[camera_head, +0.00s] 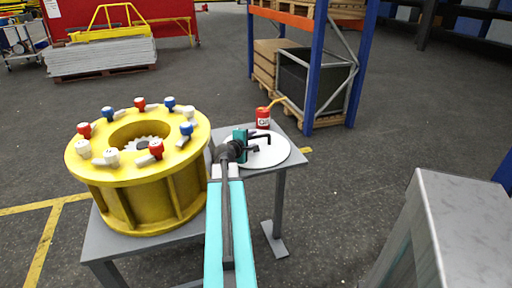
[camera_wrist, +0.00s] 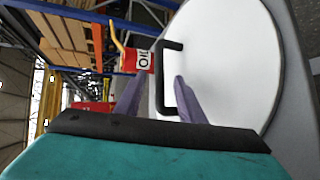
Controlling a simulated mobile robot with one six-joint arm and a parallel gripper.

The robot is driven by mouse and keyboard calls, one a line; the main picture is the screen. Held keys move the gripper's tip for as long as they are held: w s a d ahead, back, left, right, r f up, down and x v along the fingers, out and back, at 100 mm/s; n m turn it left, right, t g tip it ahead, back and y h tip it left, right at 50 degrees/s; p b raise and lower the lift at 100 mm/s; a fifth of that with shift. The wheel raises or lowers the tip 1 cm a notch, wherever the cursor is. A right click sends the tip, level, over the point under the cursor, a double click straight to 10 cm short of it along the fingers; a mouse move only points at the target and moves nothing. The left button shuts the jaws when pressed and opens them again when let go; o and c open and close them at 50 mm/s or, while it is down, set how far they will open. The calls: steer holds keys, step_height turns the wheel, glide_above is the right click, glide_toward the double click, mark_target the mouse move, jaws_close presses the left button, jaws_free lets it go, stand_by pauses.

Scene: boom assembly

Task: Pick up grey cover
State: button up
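The grey cover (camera_head: 284,152) is a flat, pale round disc lying on the small grey table, right of the yellow ring-shaped part. It fills much of the wrist view (camera_wrist: 235,60), with a black bracket handle (camera_wrist: 161,75) standing up from it. My gripper (camera_head: 254,144) is over the cover's left part in the head view. In the wrist view my gripper (camera_wrist: 157,88) shows two fingers apart, with the handle's bar seen between them. Nothing is clamped. Whether either finger touches the handle cannot be told.
A red can (camera_head: 263,117) with a yellow spout stands behind the cover. The yellow ring part (camera_head: 140,195) with several red, white and blue knobs stands on the left of the table (camera_head: 279,190). A blue-orange rack (camera_head: 316,60) stands behind. A grey block (camera_head: 450,225) is at right.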

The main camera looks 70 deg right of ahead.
mark_target(255, 137)
steer(key=shift+d, duration=0.15)
steer(key=shift+p+x, duration=0.4)
steer(key=shift+x, duration=2.1)
steer(key=shift+w, duration=0.1)
jaws_close()
steer(key=shift+r, duration=0.1)
